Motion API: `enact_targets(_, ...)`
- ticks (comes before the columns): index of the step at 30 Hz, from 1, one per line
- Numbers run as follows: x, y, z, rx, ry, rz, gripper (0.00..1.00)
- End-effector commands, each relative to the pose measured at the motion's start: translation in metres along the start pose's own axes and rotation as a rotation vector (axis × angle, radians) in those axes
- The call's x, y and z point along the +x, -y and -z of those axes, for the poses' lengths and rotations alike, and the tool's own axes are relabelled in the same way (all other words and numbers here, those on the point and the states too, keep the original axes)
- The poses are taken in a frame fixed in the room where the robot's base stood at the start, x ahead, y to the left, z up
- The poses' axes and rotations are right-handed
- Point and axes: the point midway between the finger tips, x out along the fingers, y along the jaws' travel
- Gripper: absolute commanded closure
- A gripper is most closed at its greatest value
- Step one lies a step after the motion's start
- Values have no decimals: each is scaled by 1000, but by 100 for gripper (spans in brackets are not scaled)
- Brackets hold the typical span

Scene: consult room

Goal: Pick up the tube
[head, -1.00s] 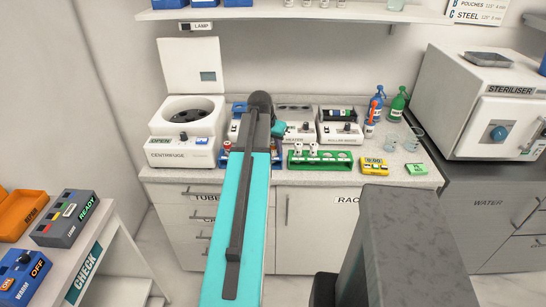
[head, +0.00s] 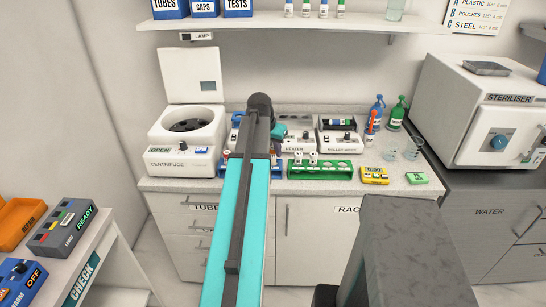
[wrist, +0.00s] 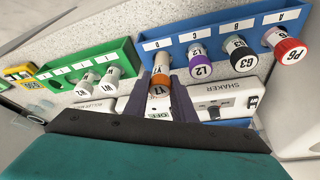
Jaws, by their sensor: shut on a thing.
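My gripper (wrist: 160,82) is shut on an orange-capped tube (wrist: 160,78) in the wrist view, one finger on each side of it. The tube lines up with the end place of the blue rack (wrist: 217,30); I cannot tell whether it is still seated or lifted. Purple-capped (wrist: 200,66), dark-capped (wrist: 240,56) and red-capped (wrist: 286,48) tubes stand in the same rack. In the head view my arm hides the held tube, my fingers and most of the rack.
A green rack (wrist: 75,72) with two white-capped tubes lies beside the blue one. The shaker (wrist: 228,88) is close to my gripper. In the head view the centrifuge (head: 180,160) stands open at left, and a yellow timer (head: 374,175) and steriliser (head: 490,115) are to the right.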

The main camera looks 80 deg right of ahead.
Motion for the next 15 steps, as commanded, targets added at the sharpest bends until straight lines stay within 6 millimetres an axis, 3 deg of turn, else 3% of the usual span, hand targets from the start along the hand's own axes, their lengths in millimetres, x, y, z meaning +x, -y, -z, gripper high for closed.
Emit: enact_targets(15, -57, 1, 25, 0, -2, 1, 98)
